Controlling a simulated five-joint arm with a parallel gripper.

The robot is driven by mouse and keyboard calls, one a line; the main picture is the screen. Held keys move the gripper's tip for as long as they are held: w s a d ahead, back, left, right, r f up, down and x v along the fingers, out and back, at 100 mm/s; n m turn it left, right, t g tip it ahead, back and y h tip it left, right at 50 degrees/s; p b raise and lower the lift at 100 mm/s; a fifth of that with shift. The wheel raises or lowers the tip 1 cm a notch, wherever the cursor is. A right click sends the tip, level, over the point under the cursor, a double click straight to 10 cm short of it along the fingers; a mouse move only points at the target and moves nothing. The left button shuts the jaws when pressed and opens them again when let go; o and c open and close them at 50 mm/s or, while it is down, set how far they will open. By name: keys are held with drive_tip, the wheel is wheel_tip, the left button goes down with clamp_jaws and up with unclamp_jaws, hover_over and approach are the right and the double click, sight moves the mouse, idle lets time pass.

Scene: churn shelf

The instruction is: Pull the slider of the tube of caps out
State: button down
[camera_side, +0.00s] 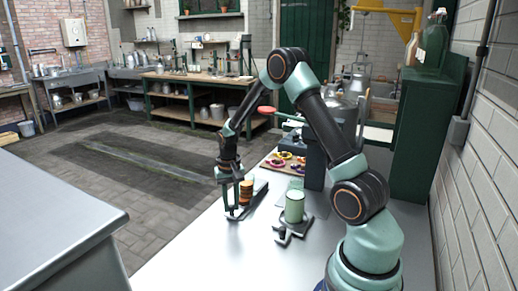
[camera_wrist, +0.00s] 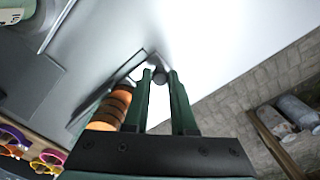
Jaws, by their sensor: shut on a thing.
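The tube of caps (camera_side: 246,193) holds a stack of orange-brown discs and stands upright on a grey base at the table's left edge. The stack also shows in the wrist view (camera_wrist: 108,112), left of my fingers. My gripper (camera_side: 230,197) points down beside the front of this tube. In the wrist view, my gripper (camera_wrist: 160,76) has its two green fingers on either side of a small dark knob of the slider (camera_wrist: 159,74), at the front end of the base. The fingers are shut on it. How far the slider stands out is hard to tell.
A second dispenser with a pale green tube (camera_side: 295,206) stands to the right on the table. Behind is a tray of coloured rings (camera_side: 284,168); a red disc (camera_side: 267,110) shows above. The grey table (camera_side: 195,262) is clear in front. Its left edge is close to my gripper.

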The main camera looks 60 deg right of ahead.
drive_tip(key=a, duration=0.5)
drive_tip(key=c, duration=0.7)
unclamp_jaws()
wheel_tip(320, 180, up, 12)
drive_tip(key=shift+r, duration=0.1)
